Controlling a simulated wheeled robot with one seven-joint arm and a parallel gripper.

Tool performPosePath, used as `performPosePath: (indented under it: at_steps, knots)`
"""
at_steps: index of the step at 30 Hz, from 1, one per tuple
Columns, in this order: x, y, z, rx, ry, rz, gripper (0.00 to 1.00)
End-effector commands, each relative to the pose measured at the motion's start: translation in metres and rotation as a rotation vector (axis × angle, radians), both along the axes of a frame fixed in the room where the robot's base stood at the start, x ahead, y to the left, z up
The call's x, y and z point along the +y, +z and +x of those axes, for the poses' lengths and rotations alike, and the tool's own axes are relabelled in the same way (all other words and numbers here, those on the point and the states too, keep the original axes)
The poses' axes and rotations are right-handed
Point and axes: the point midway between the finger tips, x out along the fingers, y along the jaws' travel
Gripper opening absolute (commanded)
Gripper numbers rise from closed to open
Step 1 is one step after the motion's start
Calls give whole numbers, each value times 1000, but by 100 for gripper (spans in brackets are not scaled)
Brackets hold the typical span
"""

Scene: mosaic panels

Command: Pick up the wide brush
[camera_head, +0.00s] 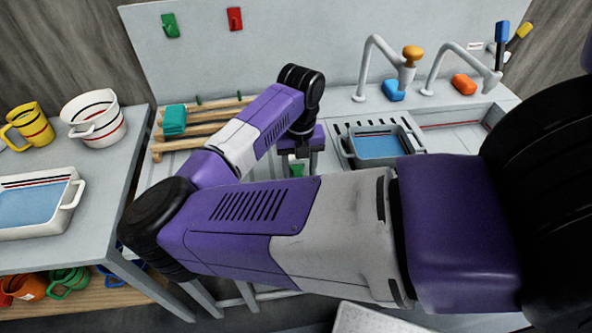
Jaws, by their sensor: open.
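My gripper (299,158) points down over the counter, between the wooden rack and the grey basin, with its jaws apart. A small green thing (297,170) shows just below and between the fingers; it is mostly hidden, and I cannot tell whether it is the wide brush or whether the fingers touch it. Two upright handled tools, one blue and black (501,40) and one yellow and black (518,36), are at the back right by the wall. I cannot tell which thing is the wide brush.
A wooden slatted rack (170,147) holds stacked teal cloths or sponges (174,120). A grey basin (345,150) of water stands right of my gripper, below two taps. Blue (393,91) and orange (463,84) blocks lie behind. My arm hides the counter's front.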

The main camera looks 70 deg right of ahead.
Motion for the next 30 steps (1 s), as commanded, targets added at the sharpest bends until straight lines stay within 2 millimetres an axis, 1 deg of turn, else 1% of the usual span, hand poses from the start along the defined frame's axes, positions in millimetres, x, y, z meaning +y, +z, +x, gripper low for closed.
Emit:
performPosePath:
  at_steps: [6,9,17,18,23,24,25,30]
  knots:
    - [2,-30,-1,4,0,0,51]
    - [2,-38,0,3,0,-1,51]
    - [2,-41,0,2,-2,-1,51]
    - [2,-40,0,2,-2,-1,43]
    - [1,-40,0,1,-2,-2,12]
    - [1,-40,0,1,-2,-2,4]
    - [1,-40,0,1,-2,-2,0]
    - [1,-40,0,1,-2,-2,0]
